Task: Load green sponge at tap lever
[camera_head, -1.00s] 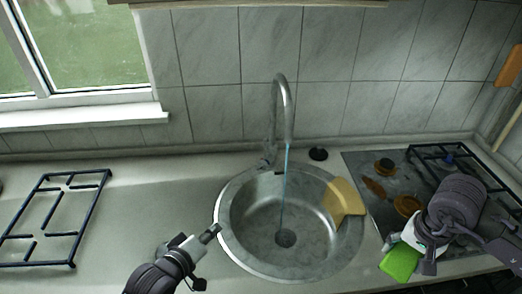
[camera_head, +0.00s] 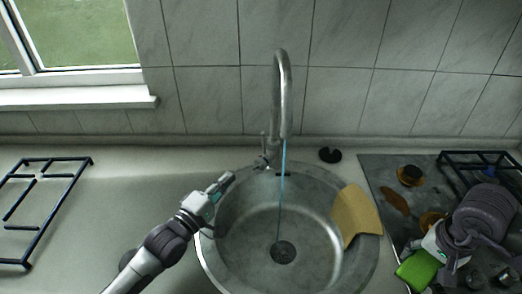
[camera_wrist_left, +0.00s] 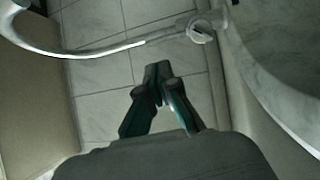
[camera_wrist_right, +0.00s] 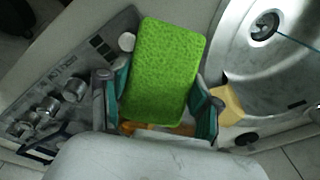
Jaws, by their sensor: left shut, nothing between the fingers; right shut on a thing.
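The green sponge (camera_head: 416,270) is held by my right gripper (camera_head: 432,258), low in front of the stove at the right. In the right wrist view the sponge (camera_wrist_right: 163,70) sits between the two fingers (camera_wrist_right: 160,105). The tap (camera_head: 283,95) stands behind the sink, and a thin blue stream (camera_head: 283,190) falls from its spout. The tap lever (camera_head: 264,152) is at the tap's base. My left gripper (camera_head: 226,178) is shut and empty over the sink's left rim, left of and nearer than the lever. In the left wrist view its fingertips (camera_wrist_left: 158,75) meet below the tap.
The round sink (camera_head: 205,250) has a yellow cloth-like piece (camera_head: 356,214) over its right rim. A black plug (camera_head: 330,155) lies behind it. A stove top (camera_head: 380,172) is at the right. A black grate (camera_head: 40,205) lies on the left counter.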

